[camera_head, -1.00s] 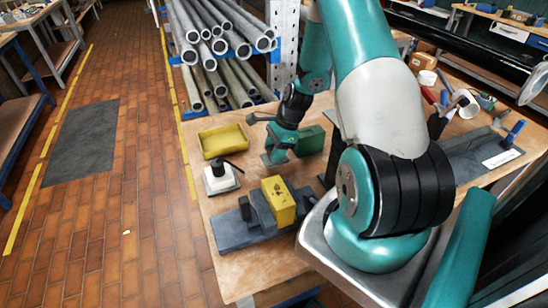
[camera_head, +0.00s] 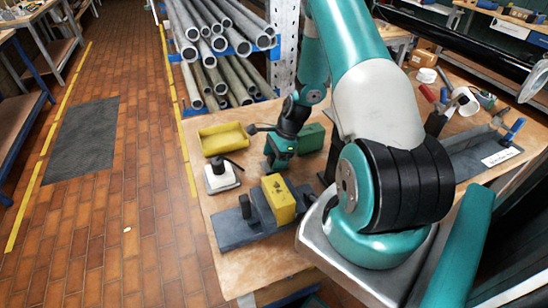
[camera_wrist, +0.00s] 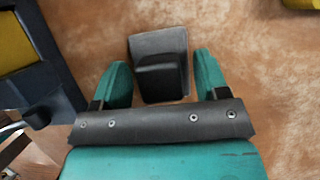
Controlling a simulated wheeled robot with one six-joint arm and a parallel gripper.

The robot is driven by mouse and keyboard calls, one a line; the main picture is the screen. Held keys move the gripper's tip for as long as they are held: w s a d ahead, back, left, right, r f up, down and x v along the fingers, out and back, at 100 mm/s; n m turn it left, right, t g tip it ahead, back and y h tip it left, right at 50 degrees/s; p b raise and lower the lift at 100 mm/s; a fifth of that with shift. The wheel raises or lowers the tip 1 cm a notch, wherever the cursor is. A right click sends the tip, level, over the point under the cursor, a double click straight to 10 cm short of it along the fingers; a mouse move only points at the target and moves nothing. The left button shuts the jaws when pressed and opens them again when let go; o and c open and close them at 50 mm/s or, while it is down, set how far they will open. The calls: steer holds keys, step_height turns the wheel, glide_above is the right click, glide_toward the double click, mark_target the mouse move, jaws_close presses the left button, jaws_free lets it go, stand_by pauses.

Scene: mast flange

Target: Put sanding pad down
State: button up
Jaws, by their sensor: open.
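The sanding pad, a dark grey block with a raised black grip (camera_wrist: 158,72), lies on the wooden bench top in the wrist view. It sits between and just beyond my fingertips, with a gap on both sides. My gripper (camera_wrist: 163,82) is open, one green finger to each side of the pad. The pad cannot be made out there, hidden by or blending with my gripper.
A yellow tray (camera_head: 222,139) and a white-based thing with a black top (camera_head: 221,177) stand left of my gripper. A dark vise (camera_head: 240,229) with a yellow block (camera_head: 279,198) is in front. A green box (camera_head: 311,138) is close on the right.

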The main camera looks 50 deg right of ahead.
steer(key=shift+r, duration=0.1)
steer(key=b+v, duration=0.3)
steer(key=v, duration=0.8)
steer(key=w+a+r+n, duration=0.2)
steer(key=a+r+n, duration=0.75)
steer(key=a, duration=0.35)
steer(key=s+a+r+n+g, duration=0.1)
steer(key=s+a+r+n, duration=0.4)
steer(key=a, duration=0.4)
steer(key=s+a+r+n+g, duration=0.1)
steer(key=s+a+r+n, duration=0.3)
steer(key=a+n, duration=0.45)
steer(key=s+a+r+n, duration=0.2)
steer(key=s+a+n, duration=0.3)
steer(key=s+n, duration=0.2)
steer(key=shift+s+a, duration=0.35)
steer(key=shift+s, duration=0.55)
steer(key=shift+r, duration=0.15)
